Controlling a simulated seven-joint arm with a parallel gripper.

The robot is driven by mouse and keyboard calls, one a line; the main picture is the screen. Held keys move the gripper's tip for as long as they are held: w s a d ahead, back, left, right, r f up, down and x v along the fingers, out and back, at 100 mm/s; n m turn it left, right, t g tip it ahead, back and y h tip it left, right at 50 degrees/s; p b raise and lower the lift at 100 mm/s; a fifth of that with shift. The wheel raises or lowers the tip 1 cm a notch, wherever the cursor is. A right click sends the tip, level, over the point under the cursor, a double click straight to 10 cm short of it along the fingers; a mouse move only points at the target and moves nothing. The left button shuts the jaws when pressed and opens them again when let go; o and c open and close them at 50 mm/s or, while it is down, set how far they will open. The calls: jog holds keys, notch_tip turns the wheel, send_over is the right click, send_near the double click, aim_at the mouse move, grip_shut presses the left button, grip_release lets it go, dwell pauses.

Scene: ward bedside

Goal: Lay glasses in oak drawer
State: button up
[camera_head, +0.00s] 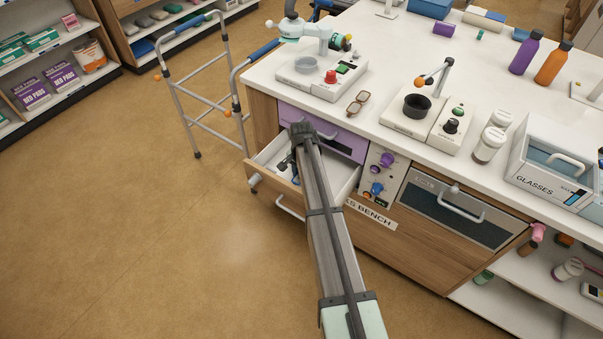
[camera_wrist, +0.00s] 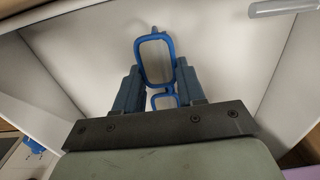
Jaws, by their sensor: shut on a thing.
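The oak drawer (camera_head: 262,182) stands pulled open at the left end of the bench, with a white interior. My gripper (camera_head: 288,163) is down inside it, partly hidden behind my arm in the head view. In the wrist view my gripper (camera_wrist: 160,90) is shut on blue-framed glasses (camera_wrist: 170,40), with one lens standing out beyond the fingers and part of the other between them. The white drawer floor lies behind them. Whether the glasses touch the floor, I cannot tell.
A purple drawer front (camera_head: 345,143) sits just above the open drawer. Brown-framed glasses (camera_head: 357,103) lie on the white counter. A tray labelled GLASSES (camera_head: 540,184) stands at right. A walking frame (camera_head: 190,115) stands left of the bench.

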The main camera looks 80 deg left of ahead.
jog(key=shift+f, duration=0.55)
dwell(0.7)
jog(key=o, duration=1.5)
jog(key=shift+r, duration=0.15)
jog(key=shift+r, duration=3.9)
